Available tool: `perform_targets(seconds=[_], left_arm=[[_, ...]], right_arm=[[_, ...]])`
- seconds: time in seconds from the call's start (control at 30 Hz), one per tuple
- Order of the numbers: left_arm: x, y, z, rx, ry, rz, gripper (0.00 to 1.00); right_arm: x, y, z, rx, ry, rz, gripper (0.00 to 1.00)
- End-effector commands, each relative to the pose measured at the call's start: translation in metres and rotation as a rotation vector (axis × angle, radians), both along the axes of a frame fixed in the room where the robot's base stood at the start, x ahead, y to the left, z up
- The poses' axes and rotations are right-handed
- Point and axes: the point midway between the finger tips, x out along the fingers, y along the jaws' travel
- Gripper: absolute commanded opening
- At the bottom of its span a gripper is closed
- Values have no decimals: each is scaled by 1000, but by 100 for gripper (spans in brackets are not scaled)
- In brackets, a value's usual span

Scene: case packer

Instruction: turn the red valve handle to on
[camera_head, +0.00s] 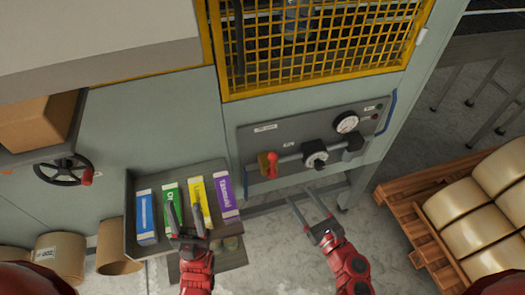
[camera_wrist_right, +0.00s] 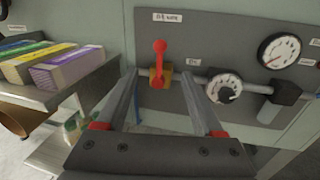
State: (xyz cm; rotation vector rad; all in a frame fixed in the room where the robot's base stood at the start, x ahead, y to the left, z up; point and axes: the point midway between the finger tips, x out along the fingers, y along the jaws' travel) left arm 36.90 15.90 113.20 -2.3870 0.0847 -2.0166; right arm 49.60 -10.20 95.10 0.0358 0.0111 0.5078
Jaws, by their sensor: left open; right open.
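The red valve handle (camera_head: 272,163) sits on a brass valve body at the left of a grey panel on the machine's front. In the right wrist view the red handle (camera_wrist_right: 160,48) stands upright above the brass body (camera_wrist_right: 160,76). My right gripper (camera_head: 311,207) is open and empty, below and to the right of the handle, apart from it. In the right wrist view its two fingers (camera_wrist_right: 158,98) show on either side of the valve, in front of it. My left gripper (camera_head: 187,220) is open in front of the tray of boxes.
A tray (camera_head: 152,247) holds several coloured boxes. A black handwheel (camera_head: 64,170) is at left. A pallet (camera_head: 421,227) with rolls stands at right.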

Motion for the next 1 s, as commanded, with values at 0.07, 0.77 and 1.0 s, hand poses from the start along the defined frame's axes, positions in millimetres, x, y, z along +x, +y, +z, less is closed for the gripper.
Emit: perform_targets(seconds=[0.07, 0.77, 1.0], left_arm=[[0, 0, 4, 0, 0, 0, 50], [0, 0, 50, 0, 0, 0, 50], [0, 0, 55, 0, 0, 0, 50]], right_arm=[[4, 4, 4, 5, -3, 8, 69], [115, 65, 3, 1, -2, 7, 69], [142, 79, 2, 0, -2, 3, 69]])
